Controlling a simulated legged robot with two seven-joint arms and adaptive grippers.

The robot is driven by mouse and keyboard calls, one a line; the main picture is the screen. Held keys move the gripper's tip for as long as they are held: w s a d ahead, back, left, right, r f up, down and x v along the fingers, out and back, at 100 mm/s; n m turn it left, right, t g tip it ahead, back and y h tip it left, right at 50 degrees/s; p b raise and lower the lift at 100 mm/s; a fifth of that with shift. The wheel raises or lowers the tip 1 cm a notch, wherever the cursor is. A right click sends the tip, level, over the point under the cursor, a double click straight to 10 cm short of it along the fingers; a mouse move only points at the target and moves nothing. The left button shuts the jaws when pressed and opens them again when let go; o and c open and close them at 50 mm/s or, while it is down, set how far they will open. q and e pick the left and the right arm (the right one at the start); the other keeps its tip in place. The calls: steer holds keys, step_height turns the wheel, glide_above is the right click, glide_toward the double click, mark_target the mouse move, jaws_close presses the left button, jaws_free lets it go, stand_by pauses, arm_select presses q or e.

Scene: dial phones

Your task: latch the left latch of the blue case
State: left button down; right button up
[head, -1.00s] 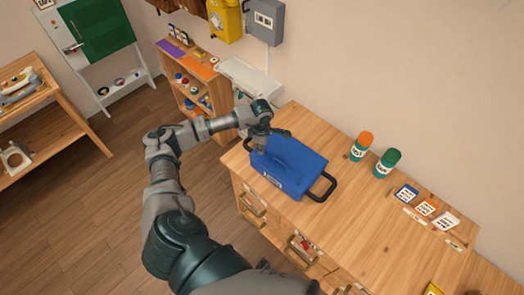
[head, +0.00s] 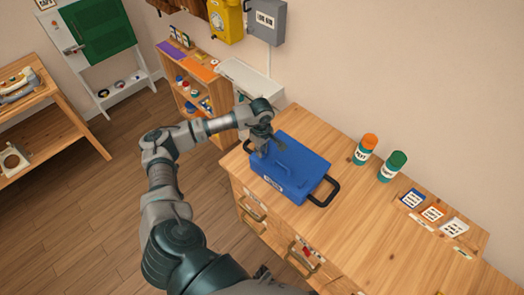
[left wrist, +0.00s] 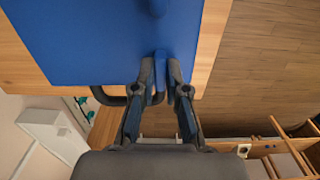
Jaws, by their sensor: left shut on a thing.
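The blue case (head: 297,165) lies closed on the wooden workbench, with a raised blue handle on its lid and a black side handle (head: 328,192) at its right end. My left gripper (head: 266,152) is at the case's left end. In the left wrist view, the fingers of my left gripper (left wrist: 160,78) are closed around a small blue tab, the left latch (left wrist: 160,57), at the edge of the blue case (left wrist: 105,35). Whether the latch is fastened cannot be told. My right gripper is not in view.
An orange-capped jar (head: 365,150) and a green-capped jar (head: 391,167) stand on the workbench (head: 350,225) to the right. Several small cards lie further right. A wooden shelf (head: 195,90) stands behind on the left. The bench around the jars is clear.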

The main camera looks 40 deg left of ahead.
arm_select(q)
steer(key=shift+a, duration=0.1)
steer(key=c, duration=1.2)
jaws_free()
steer(key=shift+f, duration=0.1)
steer(key=shift+a, duration=0.1)
step_height(320, 180, up, 12)
steer(key=shift+w, duration=0.15)
steer(key=shift+a+f, duration=0.1)
steer(key=shift+f, duration=0.05)
